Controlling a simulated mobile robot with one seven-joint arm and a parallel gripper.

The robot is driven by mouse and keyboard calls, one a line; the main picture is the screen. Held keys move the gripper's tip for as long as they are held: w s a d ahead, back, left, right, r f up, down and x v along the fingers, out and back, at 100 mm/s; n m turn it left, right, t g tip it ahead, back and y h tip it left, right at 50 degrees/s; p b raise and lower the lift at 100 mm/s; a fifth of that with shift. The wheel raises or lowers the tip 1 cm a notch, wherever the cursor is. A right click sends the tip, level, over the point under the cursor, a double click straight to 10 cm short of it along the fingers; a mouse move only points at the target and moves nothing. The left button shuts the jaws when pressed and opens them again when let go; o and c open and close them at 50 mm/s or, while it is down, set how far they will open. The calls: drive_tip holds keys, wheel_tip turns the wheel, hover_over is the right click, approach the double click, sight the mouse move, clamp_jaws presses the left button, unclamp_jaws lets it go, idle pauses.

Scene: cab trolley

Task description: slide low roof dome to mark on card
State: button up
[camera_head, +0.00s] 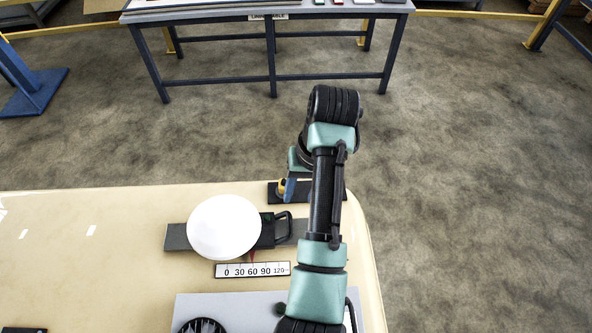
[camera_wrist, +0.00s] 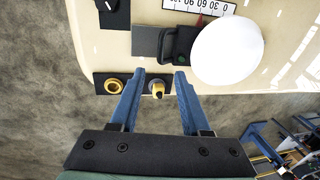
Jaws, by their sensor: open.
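The white low roof dome (camera_head: 223,227) sits on a grey rail (camera_head: 177,237) on the cream surface, and shows in the wrist view (camera_wrist: 228,48). A black carriage with a loop handle (camera_head: 284,229) adjoins its right side in the head view. A red pointer (camera_head: 252,257) reaches toward the white scale card (camera_head: 252,270), near 60; no separate mark is readable. My gripper (camera_wrist: 155,75) is open, its blue fingers apart on either side of a small brass knob (camera_wrist: 157,89). It is beside the dome and handle, not touching either. In the head view my arm partly hides it.
A black plate (camera_wrist: 100,80) carries the knob and a brass ring (camera_wrist: 113,86). A grey panel (camera_head: 245,304) with a black dial (camera_head: 203,325) lies nearer me. A blue-legged table (camera_head: 270,15) stands beyond.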

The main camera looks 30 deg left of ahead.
drive_tip(key=shift+d+r+p, duration=0.15)
drive_tip(key=shift+r+p, duration=0.35)
drive_tip(key=shift+r, duration=0.45)
drive_tip(key=w+d+r+m+t+y+b, duration=0.1)
drive_tip(key=w+r+m+t+y+b, duration=0.15)
drive_tip(key=w+r+t, duration=0.95)
drive_tip(key=w+d+r+t+b, duration=0.1)
drive_tip(key=d+r+t, duration=0.1)
drive_tip(key=r, duration=0.5)
drive_tip(key=w+d+r+t+b, duration=0.1)
drive_tip(key=d+r+t, duration=0.1)
drive_tip(key=r, duration=0.6)
drive_tip(key=s+d+r+m+t+h+b, duration=0.1)
drive_tip(key=s+d+r+m+t+h, duration=0.1)
drive_tip(key=s+d+r+t, duration=0.4)
drive_tip(key=s+d+r+m+t+h+b, duration=0.1)
drive_tip(key=s+d+r+t, duration=0.5)
drive_tip(key=s+r, duration=0.6)
wheel_tip(320, 180, up, 5)
drive_tip(key=shift+s+r+m+t+h+b, duration=0.15)
drive_tip(key=shift+m+t+h+b, duration=0.2)
drive_tip(key=shift+m+h, duration=0.3)
